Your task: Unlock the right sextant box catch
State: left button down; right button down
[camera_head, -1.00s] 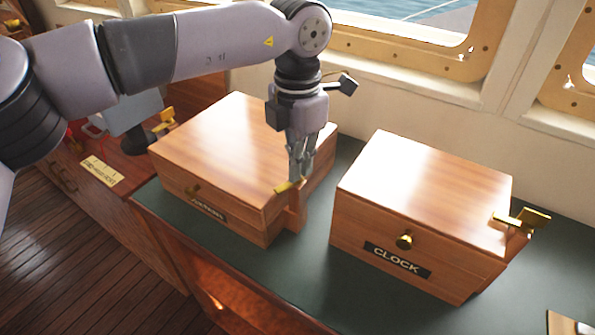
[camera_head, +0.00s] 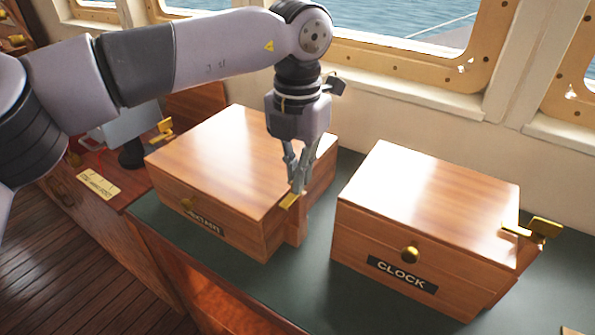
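The sextant box (camera_head: 235,145) is a closed wooden box on the green-topped counter, with a dark label and a round brass knob on its front. Its right catch (camera_head: 288,201) is a small brass piece on the right side, near the front corner, partly hidden by my fingers. Another brass catch (camera_head: 163,130) shows at its left side. My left gripper (camera_head: 298,188) points down at the right catch, with its fingertips at or touching it. Whether the fingers are closed on it is unclear. My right gripper is not in view.
A similar wooden box labelled CLOCK (camera_head: 430,200) stands to the right, with a brass catch (camera_head: 533,230) on its right side. A narrow gap of green counter (camera_head: 308,270) separates the boxes. Windows line the wall behind.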

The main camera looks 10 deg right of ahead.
pick_arm(q)
jog(key=shift+r, duration=0.1)
jog(key=c, duration=1.8)
grip_release()
notch_tip(320, 180, up, 12)
